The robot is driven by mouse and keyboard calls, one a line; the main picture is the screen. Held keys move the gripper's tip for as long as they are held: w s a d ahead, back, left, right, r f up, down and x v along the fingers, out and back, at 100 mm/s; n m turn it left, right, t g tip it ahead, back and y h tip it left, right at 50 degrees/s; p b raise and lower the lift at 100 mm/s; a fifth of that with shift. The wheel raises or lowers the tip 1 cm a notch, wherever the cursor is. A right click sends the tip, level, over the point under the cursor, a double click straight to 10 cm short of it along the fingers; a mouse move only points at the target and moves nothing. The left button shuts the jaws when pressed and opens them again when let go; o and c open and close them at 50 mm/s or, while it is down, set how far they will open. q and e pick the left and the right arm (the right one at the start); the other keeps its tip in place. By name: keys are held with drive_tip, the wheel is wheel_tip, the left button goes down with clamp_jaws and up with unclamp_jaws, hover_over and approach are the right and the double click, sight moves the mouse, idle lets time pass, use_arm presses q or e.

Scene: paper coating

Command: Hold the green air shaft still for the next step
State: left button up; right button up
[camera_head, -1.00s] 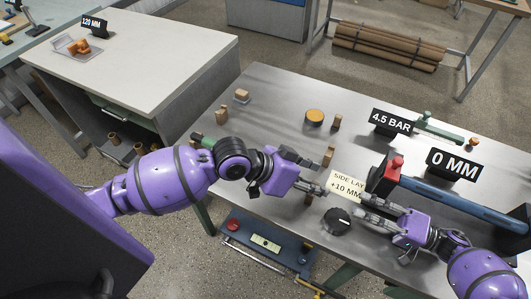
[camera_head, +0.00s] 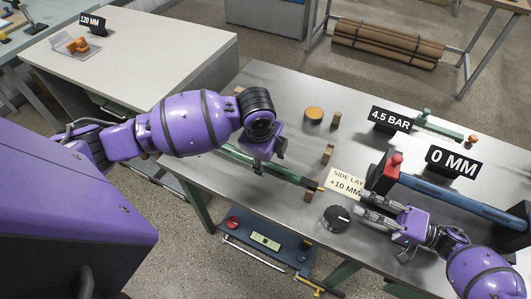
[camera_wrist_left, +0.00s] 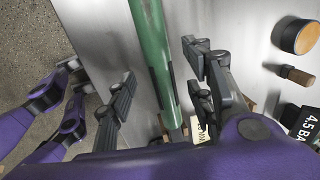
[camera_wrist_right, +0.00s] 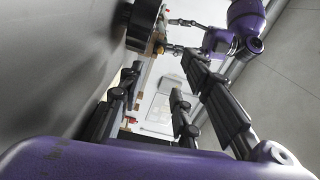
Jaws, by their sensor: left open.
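The green air shaft (camera_head: 290,174) lies along the near side of the metal table, its right end close to the yellow SIDE LAY +10 MM card (camera_head: 344,183). My left gripper (camera_head: 268,160) is over the shaft, pointing down. In the left wrist view the green shaft (camera_wrist_left: 153,50) passes between the spread fingers of my left gripper (camera_wrist_left: 160,66), with gaps on both sides.
A long blue bar (camera_head: 465,203) with a black block and red knob (camera_head: 394,163) lies at the right. The 4.5 BAR (camera_head: 391,119) and 0 MM (camera_head: 453,163) signs stand behind. An orange-topped disc (camera_head: 314,114) and small brown blocks (camera_head: 327,152) stand further back.

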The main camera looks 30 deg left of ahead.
use_arm(q)
drive_tip(key=shift+w+f, duration=0.15)
drive_tip(key=shift+f, duration=0.6)
drive_tip(key=shift+w+f, duration=0.1)
drive_tip(key=shift+f, duration=0.6)
drive_tip(key=shift+c, duration=0.3)
clamp_jaws()
